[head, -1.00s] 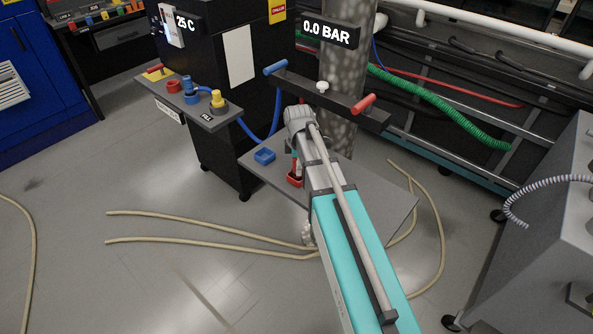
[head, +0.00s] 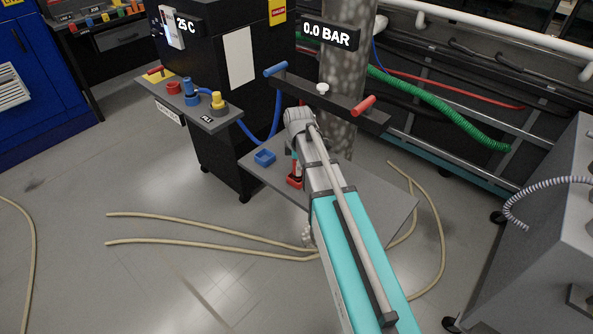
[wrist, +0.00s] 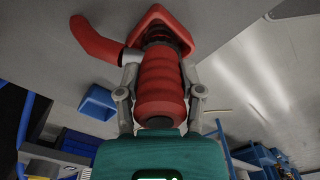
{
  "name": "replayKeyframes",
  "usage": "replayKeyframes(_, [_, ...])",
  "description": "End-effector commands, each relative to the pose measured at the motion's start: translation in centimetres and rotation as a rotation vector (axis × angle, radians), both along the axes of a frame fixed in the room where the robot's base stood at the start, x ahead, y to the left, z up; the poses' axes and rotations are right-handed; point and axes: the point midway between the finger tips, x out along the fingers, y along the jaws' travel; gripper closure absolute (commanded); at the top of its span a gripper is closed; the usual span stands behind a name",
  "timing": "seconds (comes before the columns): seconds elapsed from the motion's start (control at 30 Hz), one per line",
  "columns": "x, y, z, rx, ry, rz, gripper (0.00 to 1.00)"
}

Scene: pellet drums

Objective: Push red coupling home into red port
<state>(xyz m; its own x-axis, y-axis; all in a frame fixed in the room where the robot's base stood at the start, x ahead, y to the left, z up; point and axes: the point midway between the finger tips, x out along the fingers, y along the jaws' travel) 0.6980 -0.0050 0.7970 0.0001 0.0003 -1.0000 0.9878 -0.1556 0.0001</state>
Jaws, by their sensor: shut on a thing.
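My gripper (wrist: 160,92) is shut on the ribbed red coupling (wrist: 160,80), one finger on each side. The coupling's far end with a dark ring is at the mouth of a square red cup (wrist: 168,14) on the grey table; I cannot tell how deep it sits. A bent red piece (wrist: 95,40) reaches out to the left beside it.
A blue cup (head: 264,157) is empty on the low grey table (head: 385,200). A blue coupling (head: 191,88) and a yellow port (head: 218,101) are on the shelf (head: 205,120). Beige hoses (head: 200,230) lie on the floor.

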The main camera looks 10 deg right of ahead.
Motion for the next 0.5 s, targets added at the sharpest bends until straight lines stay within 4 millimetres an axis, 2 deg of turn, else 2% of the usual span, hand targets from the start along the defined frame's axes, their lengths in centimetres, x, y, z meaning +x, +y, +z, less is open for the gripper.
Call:
replayKeyframes(0.27, [0.0,0.0,0.1,0.0,0.0,0.0,1.0])
replayKeyframes(0.5, [0.0,0.0,1.1,0.0,0.0,-0.001,1.0])
